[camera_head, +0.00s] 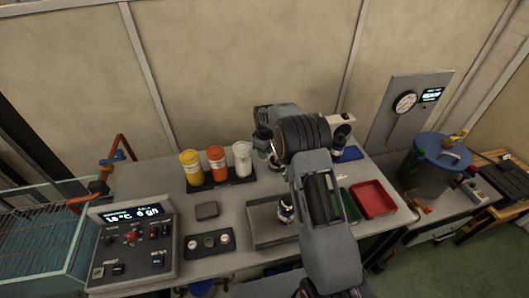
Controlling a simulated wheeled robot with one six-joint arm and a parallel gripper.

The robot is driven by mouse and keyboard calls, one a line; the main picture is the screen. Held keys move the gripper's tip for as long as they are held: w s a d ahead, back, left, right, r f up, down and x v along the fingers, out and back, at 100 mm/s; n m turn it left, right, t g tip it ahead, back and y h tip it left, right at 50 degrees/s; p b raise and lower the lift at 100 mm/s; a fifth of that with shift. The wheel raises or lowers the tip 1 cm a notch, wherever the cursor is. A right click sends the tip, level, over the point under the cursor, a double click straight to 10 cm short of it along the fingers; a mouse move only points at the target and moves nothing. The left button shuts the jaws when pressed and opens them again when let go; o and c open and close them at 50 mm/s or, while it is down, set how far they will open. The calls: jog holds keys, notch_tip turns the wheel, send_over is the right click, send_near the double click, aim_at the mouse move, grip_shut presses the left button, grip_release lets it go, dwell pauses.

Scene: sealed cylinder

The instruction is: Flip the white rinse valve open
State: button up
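A dark cylindrical vessel (425,180) with a blue lid (443,147) stands at the right. A yellow fitting (459,135) sits at the lid's back edge, and a small pale piece (450,155) lies across its top. I cannot tell whether this pale piece is the white rinse valve or how it is turned. My arm rises over the middle of the bench and bends left at the top. My gripper (268,147) is near the white-capped bottle, well left of the vessel. Its fingers are small and partly hidden by the wrist, so their opening is unclear.
Yellow (192,167), orange (217,163) and white (242,158) bottles stand in a black rack. A control box (132,243) is at left, a red tray (374,199) at right. A gauge panel (408,108) stands behind the vessel.

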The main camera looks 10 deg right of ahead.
grip_shut()
jog(key=shift+s+f+n+b, duration=0.15)
jog(key=shift+s+n+b, duration=0.35)
jog(key=shift+n+b, duration=0.45)
jog(key=shift+s+d+r+n+b, duration=0.1)
jog(key=shift+s+d+n+b, duration=0.2)
jog(key=shift+n, duration=0.4)
jog(key=shift+s+a+r+n+b, duration=0.1)
jog(key=shift+s+n, duration=0.25)
jog(key=shift+n, duration=0.3)
jog(key=o, duration=0.5)
grip_release()
jog(key=shift+o, duration=0.2)
notch_tip(320, 180, up, 14)
jog(key=b, duration=0.1)
jog(key=shift+f, duration=0.1)
